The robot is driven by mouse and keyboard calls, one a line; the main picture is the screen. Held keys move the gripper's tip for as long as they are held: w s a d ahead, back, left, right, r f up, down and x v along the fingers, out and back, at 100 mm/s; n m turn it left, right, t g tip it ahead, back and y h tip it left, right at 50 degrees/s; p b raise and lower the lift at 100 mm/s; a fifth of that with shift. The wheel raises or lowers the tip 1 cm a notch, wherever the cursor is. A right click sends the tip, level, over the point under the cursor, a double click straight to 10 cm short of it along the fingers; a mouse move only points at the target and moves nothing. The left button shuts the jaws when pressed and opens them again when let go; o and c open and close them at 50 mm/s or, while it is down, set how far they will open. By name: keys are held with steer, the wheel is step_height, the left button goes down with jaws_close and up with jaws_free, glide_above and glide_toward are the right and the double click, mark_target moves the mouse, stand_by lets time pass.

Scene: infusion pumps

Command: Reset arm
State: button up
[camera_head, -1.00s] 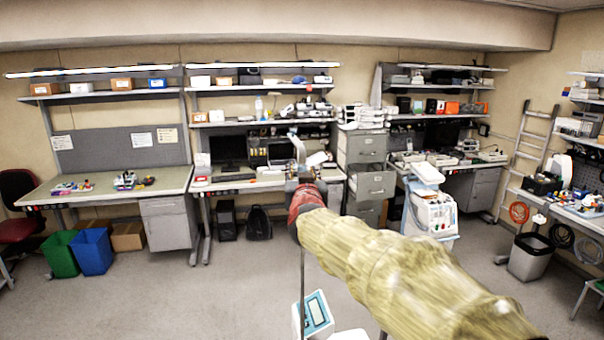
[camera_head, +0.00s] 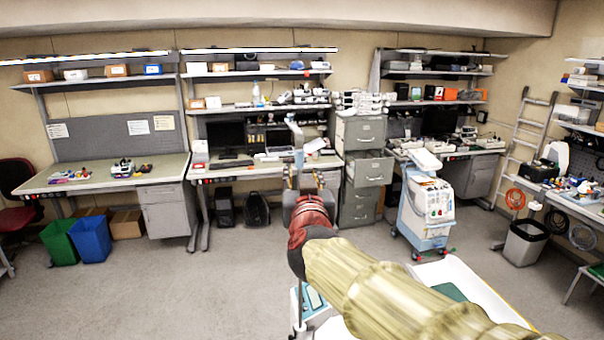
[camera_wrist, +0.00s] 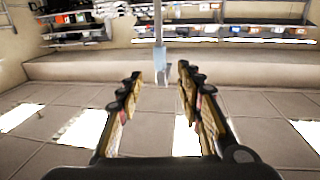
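My arm reaches forward from the bottom right of the head view, with a yellowish sleeve and a red wrist section. My gripper (camera_head: 305,180) is beyond the red section, above the floor and in front of the desks, and is small there. The wrist picture is upside down, with ceiling lights at the bottom. A pale upright post (camera_head: 297,135) shows just beyond the fingers, and in the wrist view (camera_wrist: 158,28) too; I cannot tell whether it touches them.
A white wheeled medical cart (camera_head: 432,205) stands right of my arm. A white surface with a green patch (camera_head: 480,284) lies at bottom right. A teal-and-white device (camera_head: 313,299) is partly hidden under my arm. Desks and a grey cabinet (camera_head: 361,150) line the back.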

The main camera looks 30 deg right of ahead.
stand_by(0.5)
steer(key=s+a+f+n+g+y+b, duration=0.1)
steer(key=s+a+f+g+y, duration=0.1)
steer(key=a+f+y, duration=0.35)
steer(key=s+a+f+n+g+y+b, duration=0.1)
steer(key=s+a+f+g+y, duration=0.1)
steer(key=a+f, duration=0.7)
steer(key=s+f+n+g+b, duration=0.1)
steer(key=s+f+g+b, duration=0.1)
steer(key=s+f+b, duration=0.4)
steer(key=s+f+n+g+b, duration=0.1)
steer(key=s+f+b, duration=0.6)
steer(key=f, duration=0.8)
steer(key=s+f+n+g+b, duration=0.1)
steer(key=s+f+g+b, duration=0.2)
steer(key=s+f+b, duration=0.4)
steer(key=s+f, duration=0.3)
steer(key=f, duration=0.1)
steer(key=shift+f+g, duration=0.15)
steer(key=shift+g, duration=0.25)
steer(key=shift+s, duration=0.1)
